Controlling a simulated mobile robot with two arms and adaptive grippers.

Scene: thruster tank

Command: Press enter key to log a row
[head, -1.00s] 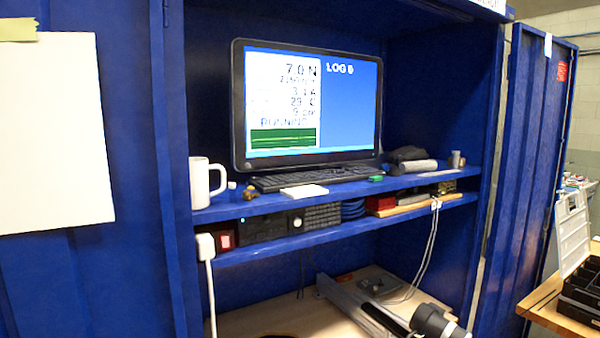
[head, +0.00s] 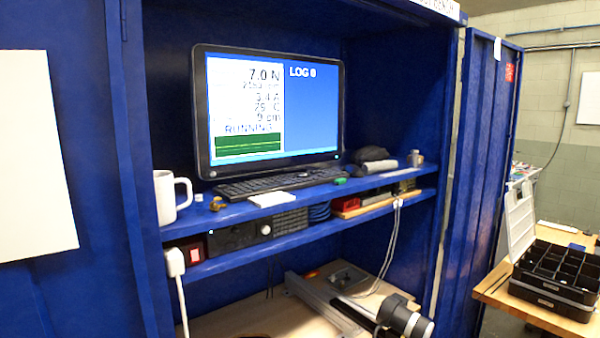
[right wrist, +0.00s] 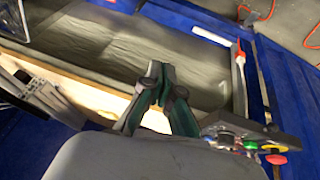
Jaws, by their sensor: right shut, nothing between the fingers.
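In the head view a black keyboard (head: 270,184) lies on the upper blue shelf, in front of the monitor (head: 272,110). The enter key is too small to make out. The monitor reads 7.0 N, RUNNING and LOG 0. Neither gripper shows in the head view. In the right wrist view my right gripper (right wrist: 161,88) is shut and empty, with its dark and green fingers together. No keyboard shows in that view.
On the shelf a white mug (head: 166,200) stands left of the keyboard, a white pad (head: 271,199) in front, and a green piece (head: 340,181) to the right. A black organizer (head: 555,280) sits on a bench at right. The right wrist view shows a control box (right wrist: 245,135) with coloured knobs.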

